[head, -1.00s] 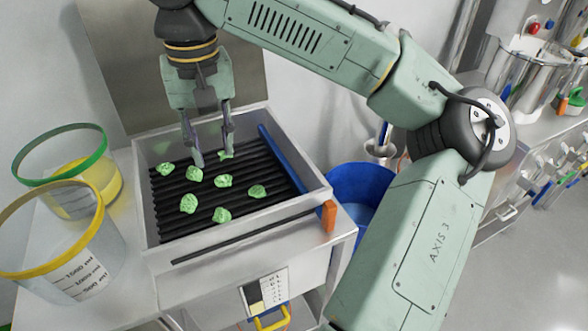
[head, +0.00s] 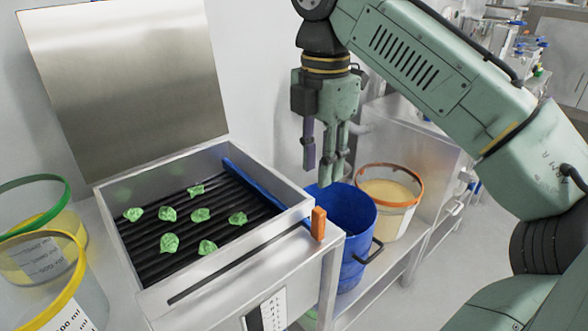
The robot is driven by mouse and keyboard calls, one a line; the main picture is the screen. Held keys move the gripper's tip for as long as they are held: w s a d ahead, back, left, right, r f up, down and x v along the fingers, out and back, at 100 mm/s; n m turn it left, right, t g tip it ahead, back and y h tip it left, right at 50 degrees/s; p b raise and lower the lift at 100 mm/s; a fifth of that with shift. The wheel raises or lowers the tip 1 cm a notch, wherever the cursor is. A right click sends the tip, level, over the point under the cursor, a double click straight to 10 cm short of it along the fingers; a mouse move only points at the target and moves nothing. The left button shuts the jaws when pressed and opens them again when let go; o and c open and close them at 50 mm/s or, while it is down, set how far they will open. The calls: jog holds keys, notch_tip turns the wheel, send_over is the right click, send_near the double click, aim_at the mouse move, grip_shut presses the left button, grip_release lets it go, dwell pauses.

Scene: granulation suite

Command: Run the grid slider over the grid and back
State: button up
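The grid (head: 150,262) is a set of black bars inside an open metal box (head: 128,285). Several crumpled green lumps (head: 170,243) lie on it. A blue bar (head: 252,188) lies along the grid's right side. An orange handle (head: 318,223) stands at the right end of a dark slot (head: 235,268) in the box's front ledge; it appears to belong to the slider. My gripper (head: 320,165) points down, empty, with its fingers apart. It is above and behind the orange handle, in line with the blue bucket, and touches neither.
A raised metal lid (head: 130,75) stands behind the box. Clear tubs with green (head: 40,180) and yellow (head: 62,300) rims stand at left. A blue bucket (head: 350,225) and an orange-rimmed tub (head: 390,188) stand at right. The space above the grid is clear.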

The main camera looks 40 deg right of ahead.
aim_at(319, 210)
jog(key=shift+s+d+f, duration=0.1)
jog(key=shift+s+f, duration=0.05)
jog(key=shift+f, duration=0.35)
notch_tip(319, 210, down, 10)
jog(key=shift+r+b, duration=0.1)
jog(key=shift+b, duration=0.3)
grip_shut()
